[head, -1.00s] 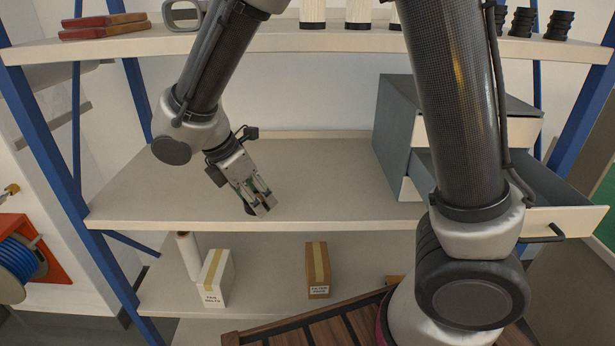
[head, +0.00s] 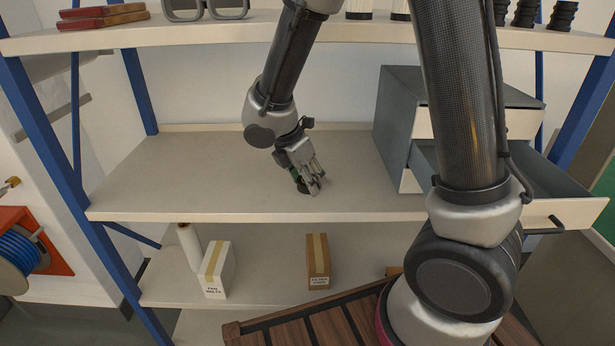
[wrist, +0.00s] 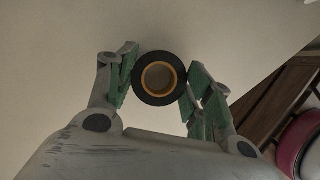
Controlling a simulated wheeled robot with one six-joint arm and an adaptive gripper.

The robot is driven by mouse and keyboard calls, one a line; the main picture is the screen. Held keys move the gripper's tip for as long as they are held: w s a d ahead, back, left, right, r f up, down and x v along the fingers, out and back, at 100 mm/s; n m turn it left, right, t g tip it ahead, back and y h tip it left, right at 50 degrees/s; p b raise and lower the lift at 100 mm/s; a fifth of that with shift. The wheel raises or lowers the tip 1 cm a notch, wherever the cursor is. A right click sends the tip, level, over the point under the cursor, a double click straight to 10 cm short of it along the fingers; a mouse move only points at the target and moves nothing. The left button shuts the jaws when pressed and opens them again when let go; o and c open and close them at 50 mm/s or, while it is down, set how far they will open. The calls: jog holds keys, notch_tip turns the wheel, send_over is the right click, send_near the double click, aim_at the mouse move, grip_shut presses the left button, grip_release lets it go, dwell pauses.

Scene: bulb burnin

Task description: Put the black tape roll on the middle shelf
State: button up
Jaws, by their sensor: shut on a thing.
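The black tape roll (wrist: 137,85) has an orange-brown core ring and sits between the green pads of my gripper (wrist: 160,86) in the wrist view. My gripper (head: 309,184) is shut on it, low over the middle shelf (head: 185,185), left of the grey drawer cabinet. In the head view the roll (head: 302,187) shows only as a small dark piece beside the fingers. I cannot tell whether the roll touches the shelf board.
A grey cabinet (head: 398,125) with an open drawer (head: 560,205) fills the shelf's right side. The shelf's left part is bare. Below are a white box (head: 218,272), a brown box (head: 318,262) and a white roll (head: 189,247). A slatted wooden surface (head: 305,325) lies in front.

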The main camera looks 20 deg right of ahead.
aim_at(301, 183)
jog(key=o, duration=0.9)
jog(key=shift+f, duration=0.1)
jog(key=shift+o, duration=0.2)
jog(key=v, duration=0.5)
jog(key=shift+w+a, duration=0.1)
jog(key=s+a, duration=0.1)
jog(key=a, duration=0.2)
jog(key=s+a, duration=0.2)
jog(key=a, duration=0.2)
jog(key=s+a, duration=0.1)
jog(key=a, duration=0.3)
jog(key=shift+s, duration=0.2)
